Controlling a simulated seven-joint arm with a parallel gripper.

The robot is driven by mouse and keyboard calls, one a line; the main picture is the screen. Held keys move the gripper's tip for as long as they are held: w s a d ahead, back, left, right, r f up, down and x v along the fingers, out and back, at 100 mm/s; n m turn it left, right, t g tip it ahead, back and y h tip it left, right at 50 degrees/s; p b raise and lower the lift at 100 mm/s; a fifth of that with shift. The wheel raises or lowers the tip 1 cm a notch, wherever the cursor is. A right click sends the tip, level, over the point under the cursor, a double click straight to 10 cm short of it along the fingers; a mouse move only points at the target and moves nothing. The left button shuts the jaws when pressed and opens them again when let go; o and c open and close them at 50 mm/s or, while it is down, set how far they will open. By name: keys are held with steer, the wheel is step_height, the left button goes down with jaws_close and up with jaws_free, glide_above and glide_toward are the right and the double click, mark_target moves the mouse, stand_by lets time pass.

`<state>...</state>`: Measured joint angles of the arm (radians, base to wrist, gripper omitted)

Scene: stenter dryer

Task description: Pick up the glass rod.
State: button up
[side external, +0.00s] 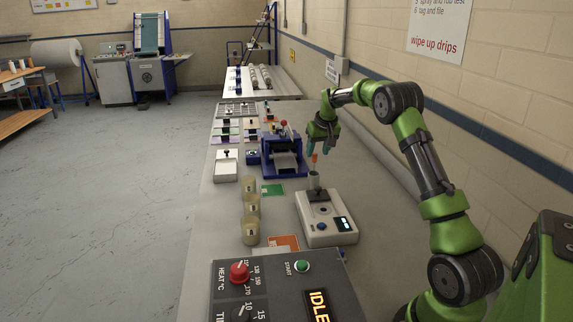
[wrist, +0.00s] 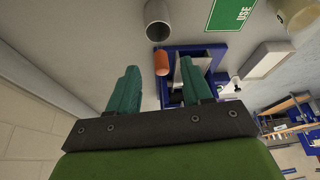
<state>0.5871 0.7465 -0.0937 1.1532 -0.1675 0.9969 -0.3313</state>
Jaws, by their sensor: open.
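The glass rod appears as an upright piece with an orange end (side external: 314,158) above a small grey cup (side external: 314,181). The clear part of the rod is hard to make out. My gripper (side external: 323,142) is open, just above and beside the orange end. In the wrist view, the orange end (wrist: 155,64) shows between the two teal fingertips (wrist: 160,72), apparently a little beyond them. The cup's open mouth (wrist: 160,22) shows above it in that view. I see nothing held.
A blue machine (side external: 284,158) stands behind the cup. Several beige cups (side external: 251,208) line the bench to the left, near a green card (side external: 272,190). A control panel (side external: 275,292) fills the front. The brick wall (side external: 500,80) is on the right.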

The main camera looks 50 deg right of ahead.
mark_target(314, 161)
steer(key=shift+x, duration=3.55)
steer(key=shift+w+r, duration=0.1)
jaws_close()
